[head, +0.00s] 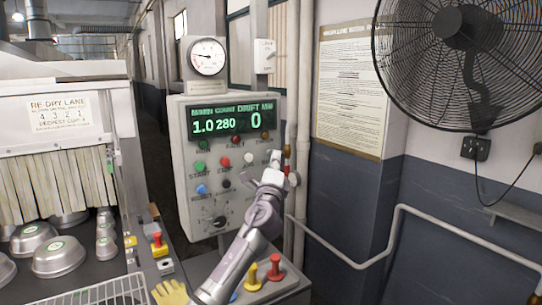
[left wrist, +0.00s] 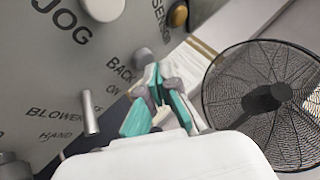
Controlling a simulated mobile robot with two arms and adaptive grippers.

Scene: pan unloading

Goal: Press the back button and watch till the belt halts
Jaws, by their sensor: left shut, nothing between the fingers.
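The grey control panel (head: 232,165) stands in the middle of the head view, with a lit green display (head: 231,119) reading 1.0, 280 and 0. My left gripper (head: 275,160) is shut and empty at the panel's right edge. In the left wrist view its teal fingertips (left wrist: 157,74) are close to a grey round button (left wrist: 143,57) beside the word BACK. I cannot tell whether they touch it. The head view hides this button behind the gripper. The belt (head: 92,270) carries upturned metal pans (head: 62,257) at the left. My right gripper is not in view.
A caged black fan (head: 460,50) hangs on the right wall. A pressure gauge (head: 207,56) sits above the panel. A yellow glove (head: 170,293) and red and yellow knobs (head: 275,268) are below. A white pipe (head: 400,207) runs along the wall.

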